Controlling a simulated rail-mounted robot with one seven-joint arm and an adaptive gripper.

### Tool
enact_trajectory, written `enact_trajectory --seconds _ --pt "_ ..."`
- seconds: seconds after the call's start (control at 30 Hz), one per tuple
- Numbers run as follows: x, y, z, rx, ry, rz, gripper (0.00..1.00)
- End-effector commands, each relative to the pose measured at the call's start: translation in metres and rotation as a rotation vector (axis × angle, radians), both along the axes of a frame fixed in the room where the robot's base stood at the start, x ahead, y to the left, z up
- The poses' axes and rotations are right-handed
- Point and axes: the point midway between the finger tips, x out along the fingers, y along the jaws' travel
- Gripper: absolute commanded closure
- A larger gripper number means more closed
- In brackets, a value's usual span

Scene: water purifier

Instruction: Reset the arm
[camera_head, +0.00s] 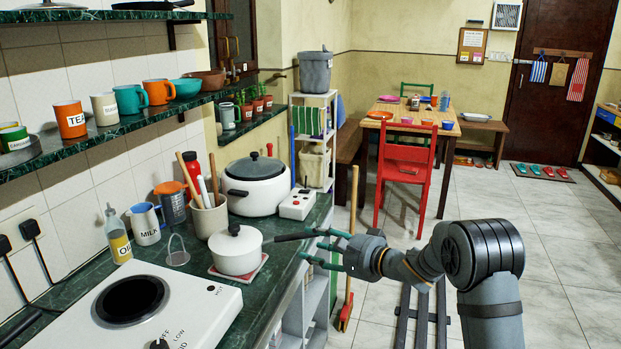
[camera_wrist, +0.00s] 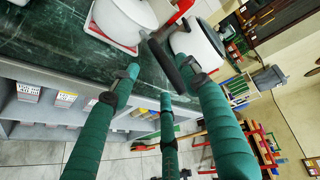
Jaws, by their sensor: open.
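My gripper (camera_head: 318,248) has teal fingers and is spread open at the counter's front edge, pointing left toward the counter. In the wrist view my gripper (camera_wrist: 148,75) shows its fingers apart with nothing clamped between them. A small white lidded saucepan (camera_head: 236,250) stands on a trivet on the counter. Its dark handle (camera_head: 290,237) reaches right toward the upper fingertips; I cannot tell whether they touch. The saucepan also shows in the wrist view (camera_wrist: 122,22). My arm extends from the lower right of the head view.
The green counter (camera_head: 225,335) also holds a white hotplate (camera_head: 180,300), a rice cooker (camera_head: 256,184), a utensil crock (camera_head: 208,215) and an oil bottle (camera_head: 117,235). A broom (camera_head: 350,260) stands beside the counter. A red chair (camera_head: 404,172) stands behind.

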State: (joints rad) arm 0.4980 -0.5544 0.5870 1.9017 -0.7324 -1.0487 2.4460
Motion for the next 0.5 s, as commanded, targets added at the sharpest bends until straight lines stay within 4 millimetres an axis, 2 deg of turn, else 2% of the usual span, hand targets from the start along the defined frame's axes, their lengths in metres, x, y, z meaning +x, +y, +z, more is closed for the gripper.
enact_trajectory --seconds 0.03,0.3,0.5 --pt "0.006 0.009 -0.004 0.0 0.0 0.004 0.55" --pt "0.042 0.045 -0.016 0.0 0.0 0.002 0.55" --pt "0.059 0.062 -0.022 0.0 0.0 0.0 0.55"
